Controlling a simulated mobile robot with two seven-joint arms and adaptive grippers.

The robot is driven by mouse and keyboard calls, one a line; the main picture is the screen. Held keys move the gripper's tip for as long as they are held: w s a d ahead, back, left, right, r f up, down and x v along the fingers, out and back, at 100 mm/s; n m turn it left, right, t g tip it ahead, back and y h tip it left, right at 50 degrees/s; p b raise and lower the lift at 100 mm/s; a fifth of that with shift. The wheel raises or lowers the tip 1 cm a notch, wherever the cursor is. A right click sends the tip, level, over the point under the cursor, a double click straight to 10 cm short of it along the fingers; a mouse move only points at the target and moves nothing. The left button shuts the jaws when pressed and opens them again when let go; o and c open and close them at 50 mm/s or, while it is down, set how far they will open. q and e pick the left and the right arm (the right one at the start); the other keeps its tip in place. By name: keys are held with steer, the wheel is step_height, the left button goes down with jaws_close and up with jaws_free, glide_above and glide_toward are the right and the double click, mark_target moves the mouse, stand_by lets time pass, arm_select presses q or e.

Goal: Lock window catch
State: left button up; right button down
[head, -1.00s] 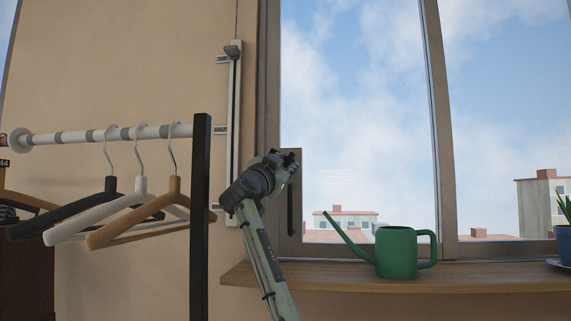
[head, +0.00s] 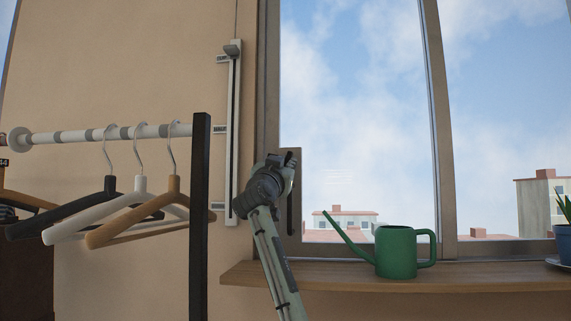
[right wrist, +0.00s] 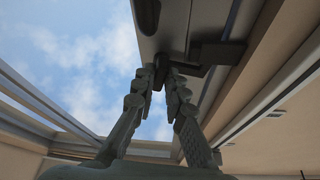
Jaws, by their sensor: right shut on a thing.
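The window catch is a dark handle (head: 291,208) on a grey plate at the lower left of the window frame. My right gripper (head: 289,160) is at the top of this handle and hides part of it. In the right wrist view, the fingers of my right gripper (right wrist: 160,82) are closed around a dark part of the catch (right wrist: 216,53) just under its grey plate. How much of the catch lies between the fingertips is hard to see. My left gripper is not in view.
A green watering can (head: 396,252) stands on the wooden sill (head: 460,275), right of my arm. A potted plant (head: 566,230) is at the far right. A rack post (head: 200,220) with several hangers (head: 140,212) stands left. A wall rail (head: 234,130) runs beside the window.

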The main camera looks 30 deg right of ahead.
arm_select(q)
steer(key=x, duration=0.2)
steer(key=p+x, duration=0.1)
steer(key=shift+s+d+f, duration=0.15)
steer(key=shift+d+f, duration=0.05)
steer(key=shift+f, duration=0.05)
arm_select(e)
steer(key=n+t+y, duration=0.1)
steer(key=n, duration=0.3)
steer(key=shift+s+d+y, duration=0.1)
steer(key=shift+y, duration=0.3)
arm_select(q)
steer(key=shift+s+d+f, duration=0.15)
arm_select(e)
steer(key=c, duration=1.6)
jaws_free()
steer(key=shift+o, duration=0.2)
steer(key=v, duration=0.7)
steer(key=shift+s+f, duration=0.2)
steer(key=shift+f, duration=0.1)
